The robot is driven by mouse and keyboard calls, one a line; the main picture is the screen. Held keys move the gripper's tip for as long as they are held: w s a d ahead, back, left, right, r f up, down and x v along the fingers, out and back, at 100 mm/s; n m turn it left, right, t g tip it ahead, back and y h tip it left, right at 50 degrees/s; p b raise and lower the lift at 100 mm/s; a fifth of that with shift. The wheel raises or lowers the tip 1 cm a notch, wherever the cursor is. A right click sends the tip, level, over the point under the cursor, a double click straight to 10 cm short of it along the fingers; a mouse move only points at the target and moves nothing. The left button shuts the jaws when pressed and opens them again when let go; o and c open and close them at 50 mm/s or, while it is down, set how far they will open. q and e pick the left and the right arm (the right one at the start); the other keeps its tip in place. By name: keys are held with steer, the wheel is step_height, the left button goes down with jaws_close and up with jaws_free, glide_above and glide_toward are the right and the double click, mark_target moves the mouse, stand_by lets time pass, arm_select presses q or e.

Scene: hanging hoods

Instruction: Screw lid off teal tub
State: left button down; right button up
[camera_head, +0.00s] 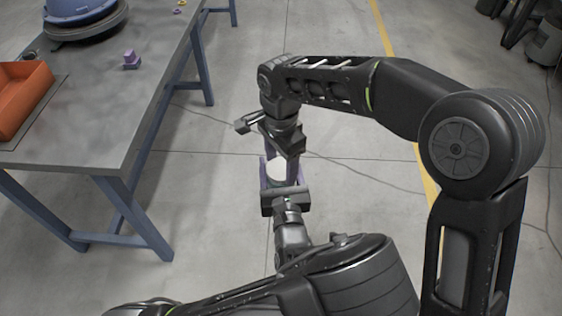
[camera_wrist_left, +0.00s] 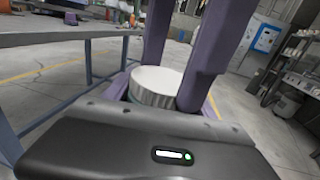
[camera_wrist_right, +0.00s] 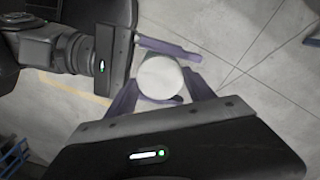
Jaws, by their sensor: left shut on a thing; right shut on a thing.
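The tub is held in the air between my two grippers, clear of the table. Its white lid (camera_head: 275,167) has a round, plain top and ribbed sides, clearest in the left wrist view (camera_wrist_left: 157,82); the top also shows in the right wrist view (camera_wrist_right: 160,77). Only a sliver of the teal body (camera_wrist_left: 182,112) shows below the lid; the rest is hidden by fingers. My left gripper (camera_head: 283,178) comes from below, shut on the tub body. My right gripper (camera_head: 282,157) reaches down from above, its purple fingers shut on opposite sides of the lid, which sits on the tub.
A grey table (camera_head: 100,110) with blue legs stands at the left, holding an orange bin (camera_head: 24,98), a blue round object (camera_head: 80,12) and a small purple piece (camera_head: 131,59). Bare concrete floor with a yellow line (camera_head: 382,28) lies around the grippers.

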steer(key=n, duration=0.5)
steer(key=shift+n, duration=0.3)
steer(key=n, duration=1.3)
steer(key=shift+r+n, duration=0.1)
steer(key=shift+n, duration=0.2)
steer(key=n, duration=0.5)
steer(key=shift+n, duration=0.3)
steer(key=n, duration=1.7)
